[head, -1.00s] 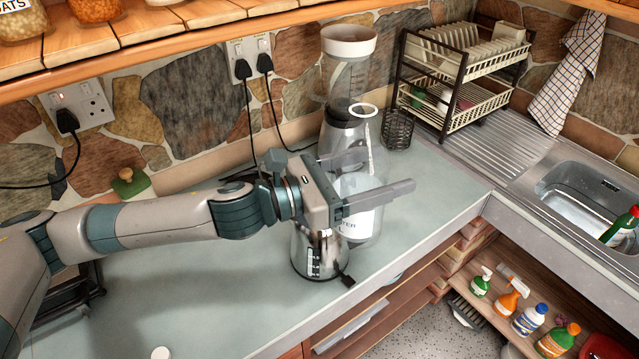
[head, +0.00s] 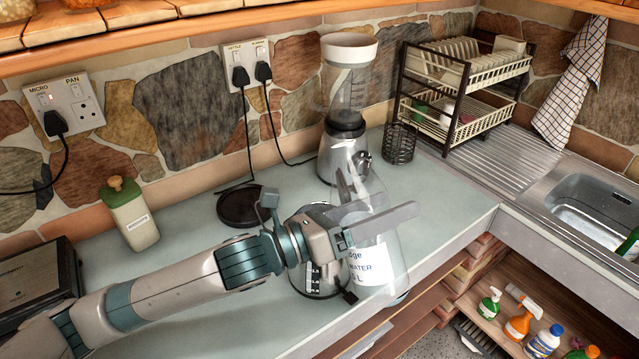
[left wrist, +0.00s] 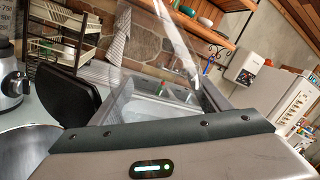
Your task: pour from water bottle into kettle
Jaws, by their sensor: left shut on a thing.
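My left gripper (head: 375,208) is shut on the clear water bottle (head: 376,262), which has a white label. The bottle leans a little, its top toward the left and its base near the counter's front edge. The steel kettle (head: 316,279), with a level gauge on its side, stands on the counter just left of the bottle; my gripper hides its upper part. In the left wrist view the clear bottle (left wrist: 150,55) rises in front of the camera. A steel rim (left wrist: 25,152) and a black part that looks like the kettle's lid show at lower left. My right gripper is out of view.
A blender (head: 347,95) stands behind the bottle, with a black wire holder (head: 400,143) beside it. The round black kettle base (head: 243,207) lies behind my arm. A green-lidded jar (head: 131,215) stands at left. The dish rack (head: 463,85) and sink (head: 585,205) are at right.

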